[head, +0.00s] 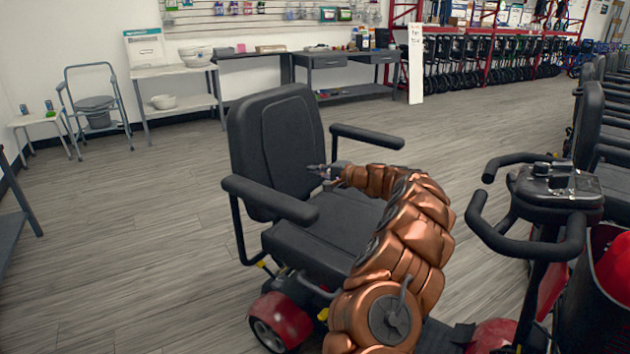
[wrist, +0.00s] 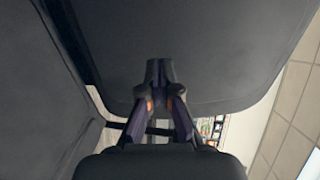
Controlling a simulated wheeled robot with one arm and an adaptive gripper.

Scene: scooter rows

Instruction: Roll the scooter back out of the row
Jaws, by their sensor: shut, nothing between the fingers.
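A red and black scooter stands in the middle of the head view, with its black seat (head: 300,150), a red rear wheel housing (head: 281,317) at lower left, and its black handlebars (head: 540,205) on the right. My copper arm reaches over the seat between the armrests. My gripper (head: 318,170) is shut and empty, in front of the backrest. In the wrist view the closed fingertips (wrist: 158,72) overlap a dark padded panel (wrist: 210,45) of the seat. I cannot tell whether they touch it. My arm hides part of the seat and the scooter's middle.
A row of dark seats (head: 600,120) stands along the right edge. The wood-look floor (head: 130,220) is open to the left and behind the seat. A commode chair (head: 95,105), a white table (head: 175,85) and a grey desk (head: 335,70) line the back wall.

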